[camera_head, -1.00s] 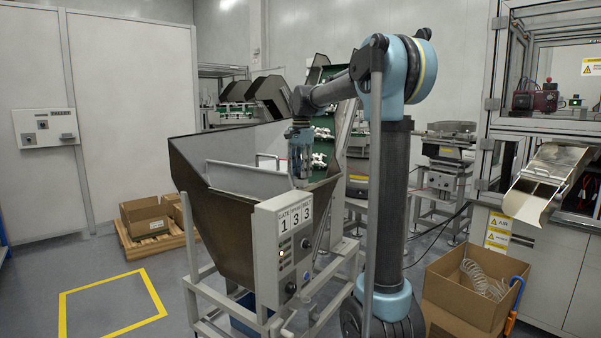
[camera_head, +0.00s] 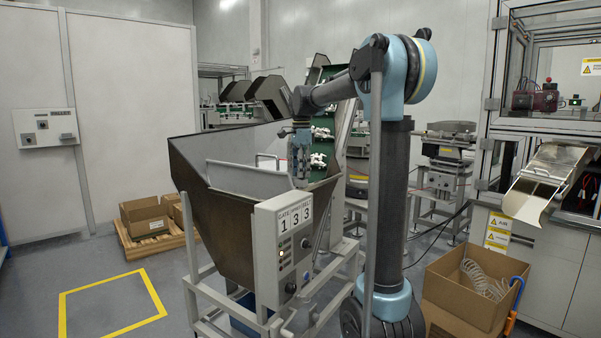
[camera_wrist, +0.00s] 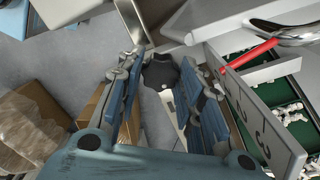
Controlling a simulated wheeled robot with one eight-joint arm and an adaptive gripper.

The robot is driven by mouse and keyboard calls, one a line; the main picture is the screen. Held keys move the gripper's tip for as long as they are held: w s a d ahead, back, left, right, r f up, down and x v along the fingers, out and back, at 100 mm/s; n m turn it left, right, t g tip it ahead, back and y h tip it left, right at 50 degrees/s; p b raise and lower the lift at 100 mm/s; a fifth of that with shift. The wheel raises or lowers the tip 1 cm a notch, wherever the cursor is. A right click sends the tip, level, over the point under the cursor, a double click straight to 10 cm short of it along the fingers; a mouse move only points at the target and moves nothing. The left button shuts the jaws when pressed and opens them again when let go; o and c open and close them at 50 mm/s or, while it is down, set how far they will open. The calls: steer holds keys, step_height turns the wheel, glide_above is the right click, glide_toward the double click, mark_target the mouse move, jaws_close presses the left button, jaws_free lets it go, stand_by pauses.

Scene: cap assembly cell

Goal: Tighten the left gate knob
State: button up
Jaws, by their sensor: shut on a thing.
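A black lobed knob (camera_wrist: 160,72) is in the upper middle of the wrist view, on a pale metal frame. My gripper (camera_wrist: 164,84) has its two blue fingers on either side of the knob and is shut on it. In the head view my gripper (camera_head: 300,163) points down just behind the numbered control box (camera_head: 283,247), near the right side of the hopper (camera_head: 205,232). The knob is hidden there. Whether it is fully tight cannot be seen.
In the wrist view a red-handled lever (camera_wrist: 250,55) and the numbered panel (camera_wrist: 262,135) lie close to the right finger. Cardboard boxes (camera_head: 144,217) stand on a pallet at left. An open carton (camera_head: 460,300) is at right. The yellow-marked floor area (camera_head: 110,304) is clear.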

steer(key=o, duration=1.1)
steer(key=shift+c, duration=0.2)
step_height(320, 180, up, 12)
steer(key=shift+f, duration=0.1)
steer(key=s+d+f+n, duration=0.4)
steer(key=s+d+f, duration=0.25)
steer(key=s, duration=0.45)
steer(key=s+d+f+n, duration=0.2)
steer(key=s+f+n, duration=0.1)
steer(key=s+f, duration=0.5)
steer(key=s+d+f+n+t, duration=0.1)
steer(key=s+d+f+n, duration=0.2)
steer(key=s+f, duration=0.6)
steer(key=s+d+f+n+t, duration=0.1)
steer(key=s+f+n, duration=0.3)
steer(key=s+f, duration=0.5)
step_height(320, 180, down, 6)
steer(key=shift+d+r+n, duration=0.1)
steer(key=shift+d+n, duration=0.2)
steer(key=shift+d, duration=0.4)
